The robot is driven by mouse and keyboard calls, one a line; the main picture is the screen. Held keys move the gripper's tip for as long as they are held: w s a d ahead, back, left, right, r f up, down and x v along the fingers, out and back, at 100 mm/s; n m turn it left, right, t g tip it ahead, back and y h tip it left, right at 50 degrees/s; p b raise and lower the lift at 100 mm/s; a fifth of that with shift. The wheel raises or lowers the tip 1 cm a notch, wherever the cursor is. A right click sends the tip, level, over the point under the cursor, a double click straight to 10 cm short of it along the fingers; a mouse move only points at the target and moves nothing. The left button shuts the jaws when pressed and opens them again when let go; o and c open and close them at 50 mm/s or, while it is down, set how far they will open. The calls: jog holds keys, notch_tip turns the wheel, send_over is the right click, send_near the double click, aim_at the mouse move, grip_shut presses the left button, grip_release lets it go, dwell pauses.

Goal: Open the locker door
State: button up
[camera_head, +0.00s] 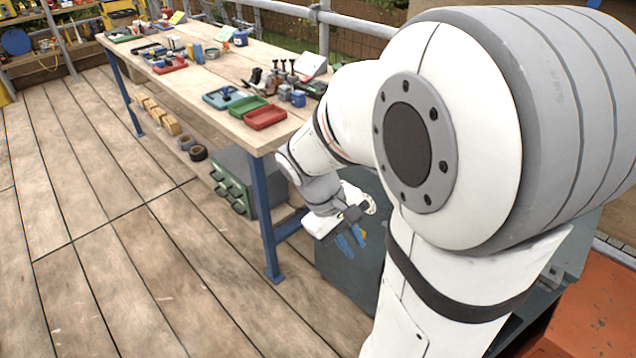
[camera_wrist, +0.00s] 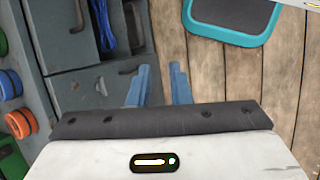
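A grey-blue locker (camera_head: 343,278) stands low beside the workbench in the head view, partly hidden by my arm. In the wrist view, what looks like the same grey locker (camera_wrist: 62,38) fills the left side. It has a dark handle (camera_wrist: 130,69) near my fingers and another dark handle (camera_wrist: 78,16) higher up. Blue coiled items show in an opening between grey panels. I cannot tell which panel is the door. My gripper (camera_wrist: 158,74) has two blue fingers apart with nothing between them. In the head view my gripper (camera_head: 352,241) hangs in front of the locker.
Green, blue and orange spools (camera_wrist: 10,84) line the locker's left side. A teal-rimmed grey object (camera_wrist: 232,35) lies over the plank floor. The workbench (camera_head: 215,72) bears trays and tools, with a green drawer box (camera_head: 248,180) beneath. The floor at left is clear.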

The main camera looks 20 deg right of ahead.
jog(key=w+d+f+n+h+b, duration=0.4)
jog(key=f+b, duration=0.2)
jog(key=f, duration=0.7)
jog(key=w+d+f+n+g+h+b, duration=0.1)
jog(key=w+d+f+n+h+b, duration=0.5)
jog(key=f, duration=0.6)
jog(key=w+d+f+n+h+b, duration=0.25)
jog(key=f+b, duration=0.45)
jog(key=f, duration=0.6)
jog(key=shift+h, duration=0.45)
jog(key=b+x, duration=0.2)
jog(key=x, duration=0.5)
jog(key=shift+s+d+r, duration=0.15)
jog(key=shift+d+r, duration=0.05)
jog(key=shift+d, duration=0.05)
grip_shut()
jog(key=shift+s, duration=0.1)
